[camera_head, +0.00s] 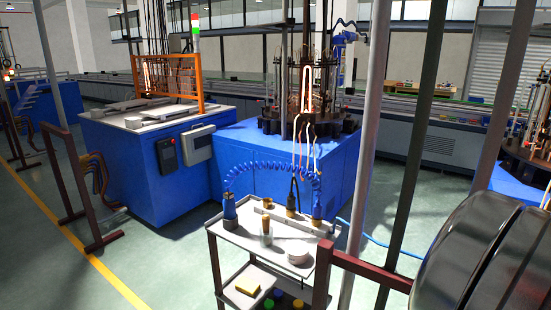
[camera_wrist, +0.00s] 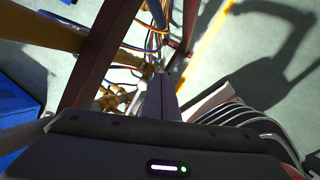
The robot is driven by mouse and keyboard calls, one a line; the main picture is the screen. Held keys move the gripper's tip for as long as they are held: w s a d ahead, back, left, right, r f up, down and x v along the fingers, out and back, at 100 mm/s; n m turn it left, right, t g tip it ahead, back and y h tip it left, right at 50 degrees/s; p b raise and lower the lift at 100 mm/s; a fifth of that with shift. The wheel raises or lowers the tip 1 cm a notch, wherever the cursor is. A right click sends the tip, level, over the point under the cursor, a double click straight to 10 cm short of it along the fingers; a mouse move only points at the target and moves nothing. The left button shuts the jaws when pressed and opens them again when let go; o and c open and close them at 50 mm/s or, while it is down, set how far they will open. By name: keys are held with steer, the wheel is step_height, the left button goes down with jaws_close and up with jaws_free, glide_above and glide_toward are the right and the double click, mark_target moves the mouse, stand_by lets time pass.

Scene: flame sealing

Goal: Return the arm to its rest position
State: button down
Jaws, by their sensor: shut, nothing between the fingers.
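My gripper (camera_wrist: 160,84) shows in the wrist view, pointing away from the camera. Its two narrow grey fingers lie together and hold nothing. The dark wrist housing (camera_wrist: 115,150) with a lit white bar and a green light fills the bottom of that view. Beyond the fingers are brown posts, a yellow-brown pipe and orange and blue hoses; I cannot tell how far away they are. I cannot make out the gripper in the head view.
A white-topped cart (camera_head: 240,240) stands in front of blue machines (camera_head: 165,165). A grey pole (camera_head: 370,130) and dark posts rise at the right, near large black rounded shapes (camera_head: 490,260). Stacked curved dark shapes (camera_wrist: 258,125) lie right of the fingers.

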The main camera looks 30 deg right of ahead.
steer(key=w+a+r+m, duration=0.1)
steer(key=w+a+r, duration=0.25)
steer(key=w, duration=0.45)
steer(key=w+a+r+m, duration=0.1)
steer(key=w+a+r, duration=0.2)
steer(key=w+r, duration=0.35)
steer(key=w+a+r+m+t, duration=0.1)
steer(key=w+a+r, duration=0.3)
steer(key=w+a, duration=0.2)
steer(key=w+a+r+m, duration=0.1)
steer(key=w+a+r, duration=0.2)
steer(key=w+a, duration=0.35)
steer(key=w+a+f+m+t+y, duration=0.1)
steer(key=a+m+t+y, duration=0.1)
steer(key=a, duration=1.3)
steer(key=w+a+f+m+t+y, duration=0.1)
steer(key=w+a+m+t+y, duration=0.1)
steer(key=a, duration=1.3)
steer(key=shift+f+m+t, duration=0.15)
steer(key=shift+m+t, duration=0.15)
steer(key=shift+t, duration=0.6)
